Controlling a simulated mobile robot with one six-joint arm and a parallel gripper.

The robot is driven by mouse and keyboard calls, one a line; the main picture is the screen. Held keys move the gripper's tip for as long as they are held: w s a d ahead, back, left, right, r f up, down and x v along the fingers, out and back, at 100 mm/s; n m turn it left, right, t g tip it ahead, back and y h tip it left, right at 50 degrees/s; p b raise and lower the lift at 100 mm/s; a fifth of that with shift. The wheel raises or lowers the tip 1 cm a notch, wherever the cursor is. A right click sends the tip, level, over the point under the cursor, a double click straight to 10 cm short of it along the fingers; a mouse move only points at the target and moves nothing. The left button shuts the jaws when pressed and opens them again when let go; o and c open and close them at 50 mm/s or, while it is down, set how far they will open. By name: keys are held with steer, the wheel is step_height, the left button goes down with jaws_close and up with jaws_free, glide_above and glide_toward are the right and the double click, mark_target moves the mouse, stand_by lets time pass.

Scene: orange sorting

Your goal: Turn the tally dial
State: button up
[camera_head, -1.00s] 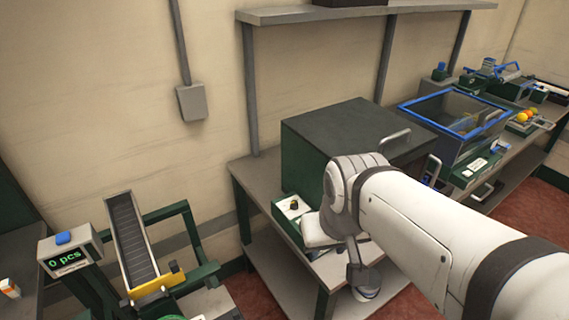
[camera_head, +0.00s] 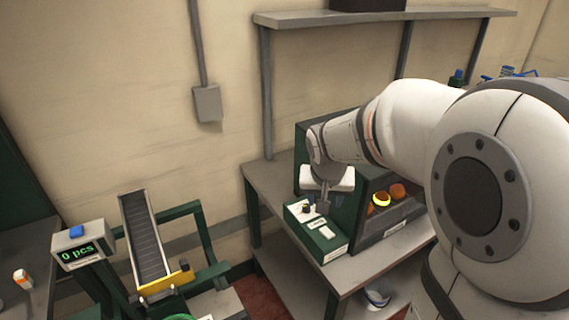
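A small dark knob (camera_head: 306,208) stands on a white plate on the low green control box (camera_head: 318,236) at the cabinet's front; I take it for the tally dial, but its markings are too small to read. My gripper (camera_head: 322,205) points down just right of the knob, very close to it. I cannot tell whether they touch, and its fingers are too small and dark to show if they are open. A separate counter (camera_head: 82,247) at the left has a blue button on top and reads "0 pcs".
The dark green cabinet (camera_head: 301,150) shows several oranges (camera_head: 397,191) inside, one brightly lit. My arm covers much of its front and the right side. A ramp (camera_head: 145,238) stands at the left. A shelf (camera_head: 380,16) hangs above.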

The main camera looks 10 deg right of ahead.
steer(key=m, duration=0.2)
glide_toward(307, 206)
steer(key=x, duration=0.8)
steer(key=shift+f, duration=0.3)
